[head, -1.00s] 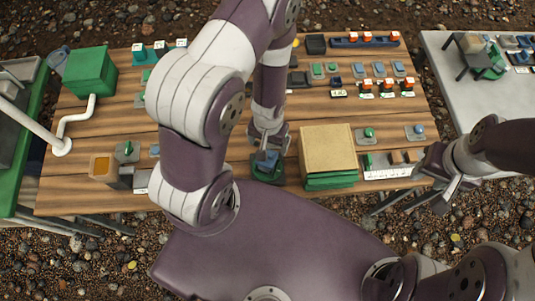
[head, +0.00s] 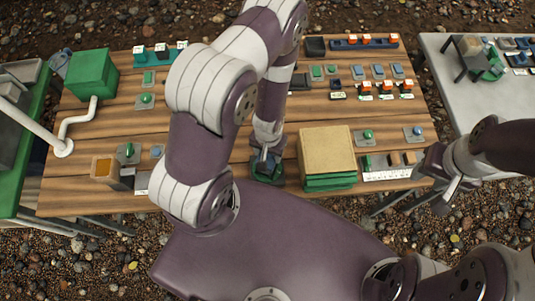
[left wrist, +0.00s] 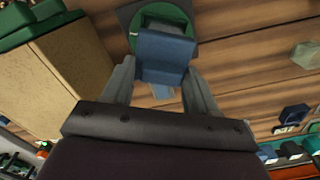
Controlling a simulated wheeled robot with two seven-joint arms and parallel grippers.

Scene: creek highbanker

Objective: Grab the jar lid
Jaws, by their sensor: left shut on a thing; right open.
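My left gripper (head: 264,155) is low over the near edge of the wooden table, left of the tan-topped box. In the left wrist view its two fingers (left wrist: 161,88) are shut on a blue block (left wrist: 162,57). The block sits over a round green piece (left wrist: 191,32) on a dark square base (left wrist: 126,18). The green piece also shows in the head view (head: 267,172), partly hidden by the gripper. I cannot tell whether the blue block is part of the jar lid or touches the green piece. My right gripper (head: 452,187) is open and empty at the table's right edge.
The tan-topped box with green layers (head: 327,150) stands close right of my left gripper. A white strip with small blocks (head: 390,173) lies further right. A green box with a white pipe (head: 90,72) stands far left. Several small parts line the table's back.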

